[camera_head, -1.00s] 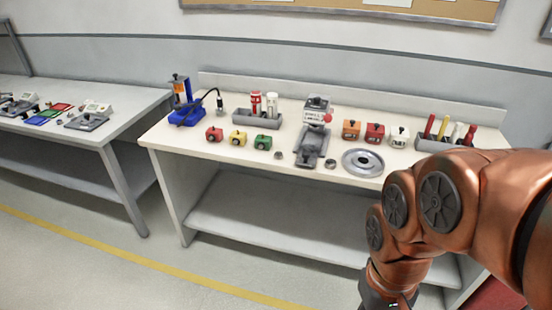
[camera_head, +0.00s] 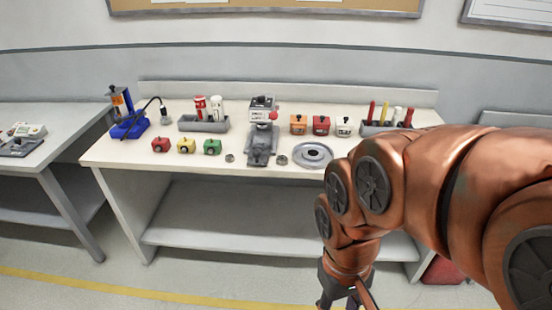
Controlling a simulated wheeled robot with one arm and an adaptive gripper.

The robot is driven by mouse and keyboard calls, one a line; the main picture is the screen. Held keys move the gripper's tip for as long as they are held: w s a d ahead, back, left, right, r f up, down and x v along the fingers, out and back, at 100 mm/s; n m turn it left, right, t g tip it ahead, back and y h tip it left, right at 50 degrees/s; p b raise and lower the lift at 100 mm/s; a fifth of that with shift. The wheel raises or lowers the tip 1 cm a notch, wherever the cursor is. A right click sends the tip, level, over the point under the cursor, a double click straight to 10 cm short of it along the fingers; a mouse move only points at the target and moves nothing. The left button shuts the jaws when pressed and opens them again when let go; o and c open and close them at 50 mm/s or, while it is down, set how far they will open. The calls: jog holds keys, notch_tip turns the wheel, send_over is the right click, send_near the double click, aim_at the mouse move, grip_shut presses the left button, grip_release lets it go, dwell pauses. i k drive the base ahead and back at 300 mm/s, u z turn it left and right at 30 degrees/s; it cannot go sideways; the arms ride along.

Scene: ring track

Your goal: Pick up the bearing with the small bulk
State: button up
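Two small grey metal rings that look like bearings lie on the workbench top. The left small ring (camera_head: 230,158) is right of the green box, and the right small ring (camera_head: 282,160) is between the grey press-like device and the round disc. They look close in size; I cannot tell which is smaller. A much larger round metal disc (camera_head: 326,160) with a dark centre lies to their right. My gripper (camera_head: 345,301) hangs low in front of the bench, below its top and apart from the rings. Its fingers are cut off by the bottom edge.
The workbench (camera_head: 130,152) also bears a grey device (camera_head: 262,130), several coloured boxes including a green one (camera_head: 212,147), a blue stand (camera_head: 129,127), a bottle tray (camera_head: 204,126) and a tool tray (camera_head: 375,130). Another bench (camera_head: 60,150) stands left. My arm covers the bench's right end.

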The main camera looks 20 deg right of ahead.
aim_at(229, 158)
jog(key=z, duration=1.6)
jog(key=i, duration=1.35)
jog(key=u, duration=4.45)
